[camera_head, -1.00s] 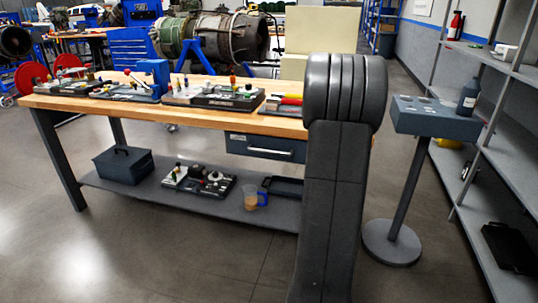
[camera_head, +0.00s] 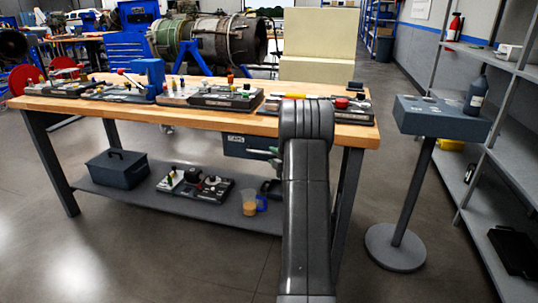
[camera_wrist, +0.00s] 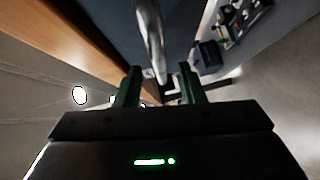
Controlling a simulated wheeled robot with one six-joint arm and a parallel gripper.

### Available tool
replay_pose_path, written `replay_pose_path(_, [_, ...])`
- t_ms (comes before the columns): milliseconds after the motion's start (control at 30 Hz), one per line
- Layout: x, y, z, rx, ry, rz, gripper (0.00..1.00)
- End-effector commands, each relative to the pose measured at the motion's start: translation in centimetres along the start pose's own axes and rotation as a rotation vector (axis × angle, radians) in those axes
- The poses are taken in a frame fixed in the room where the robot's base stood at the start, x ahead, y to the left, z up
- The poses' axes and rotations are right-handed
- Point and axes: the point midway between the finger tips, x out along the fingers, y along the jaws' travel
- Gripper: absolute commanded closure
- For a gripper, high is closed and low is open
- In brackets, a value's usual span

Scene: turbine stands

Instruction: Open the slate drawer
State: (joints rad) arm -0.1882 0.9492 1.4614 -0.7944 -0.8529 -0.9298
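The slate drawer (camera_head: 236,146) hangs under the wooden bench top in the head view and looks shut. My arm hides its right part. The pale metal bar handle (camera_wrist: 150,35) runs from the top edge down toward the gap between the fingertips. The slate drawer front (camera_wrist: 108,28) lies behind the handle. I cannot tell whether a finger touches the handle.
The workbench (camera_head: 120,103) carries trays of tools and parts. Its lower shelf (camera_head: 135,199) holds a slate toolbox (camera_head: 118,169), a parts tray and a jug (camera_head: 250,203). A slate pedestal (camera_head: 440,117) with a bottle stands at right, beside metal shelving. The floor in front is clear.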

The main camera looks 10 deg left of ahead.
Motion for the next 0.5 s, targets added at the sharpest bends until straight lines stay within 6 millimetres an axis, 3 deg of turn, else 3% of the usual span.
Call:
replay_pose_path(200, [3.0, 0.0, 0.0, 0.0, 0.0, 0.0, 0.64])
replay_pose_path(500, [3.9, 0.0, 0.0, 0.001, 0.0, -0.001, 0.64])
